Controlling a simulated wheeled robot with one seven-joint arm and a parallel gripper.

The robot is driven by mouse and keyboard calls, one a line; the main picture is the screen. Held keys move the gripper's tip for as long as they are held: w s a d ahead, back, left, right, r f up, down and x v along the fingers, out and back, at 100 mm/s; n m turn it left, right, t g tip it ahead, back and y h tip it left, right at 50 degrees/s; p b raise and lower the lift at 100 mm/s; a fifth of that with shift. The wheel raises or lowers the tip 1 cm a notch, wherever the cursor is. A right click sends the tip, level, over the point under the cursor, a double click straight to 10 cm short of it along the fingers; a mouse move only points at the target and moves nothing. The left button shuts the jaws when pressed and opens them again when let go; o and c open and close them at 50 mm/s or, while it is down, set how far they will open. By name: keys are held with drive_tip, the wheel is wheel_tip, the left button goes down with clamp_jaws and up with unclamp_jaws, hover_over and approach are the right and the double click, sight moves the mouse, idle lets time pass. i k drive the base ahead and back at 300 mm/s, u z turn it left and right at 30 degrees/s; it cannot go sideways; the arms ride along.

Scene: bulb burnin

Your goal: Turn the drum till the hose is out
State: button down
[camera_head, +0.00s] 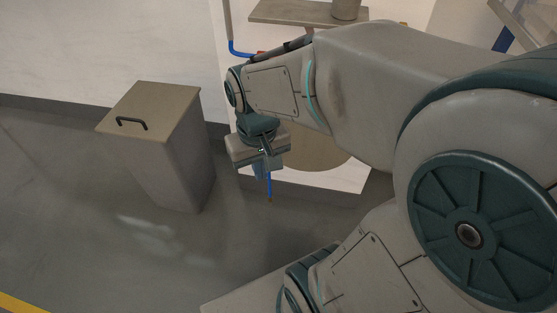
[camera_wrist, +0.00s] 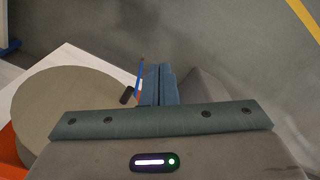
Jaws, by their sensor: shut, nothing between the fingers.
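The drum shows in the head view as a tan round face (camera_head: 318,152), partly hidden behind my arm. In the wrist view its broad disc (camera_wrist: 70,112) fills the left side, with a dark knob (camera_wrist: 127,95) near its right edge. A blue hose (camera_head: 269,187) hangs by my fingers in the head view, and a thin blue strip (camera_wrist: 140,72) shows beside them in the wrist view. My gripper (camera_wrist: 160,84) is shut and empty, pointing down in the head view (camera_head: 260,172), close to the drum's edge and the knob. I cannot tell whether it touches the knob.
A grey bin with a tan lid (camera_head: 152,105) and dark handle stands left of my gripper. A shelf (camera_head: 300,13) with a grey pot (camera_head: 346,9) is above. An orange part (camera_wrist: 12,150) shows under the drum. Open floor (camera_head: 70,220) lies at the left front.

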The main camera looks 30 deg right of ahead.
sight(311, 151)
drive_tip(key=u, duration=1)
drive_tip(key=k, duration=1.15)
drive_tip(key=z, duration=1.55)
drive_tip(key=i, duration=1)
drive_tip(key=u, duration=0.05)
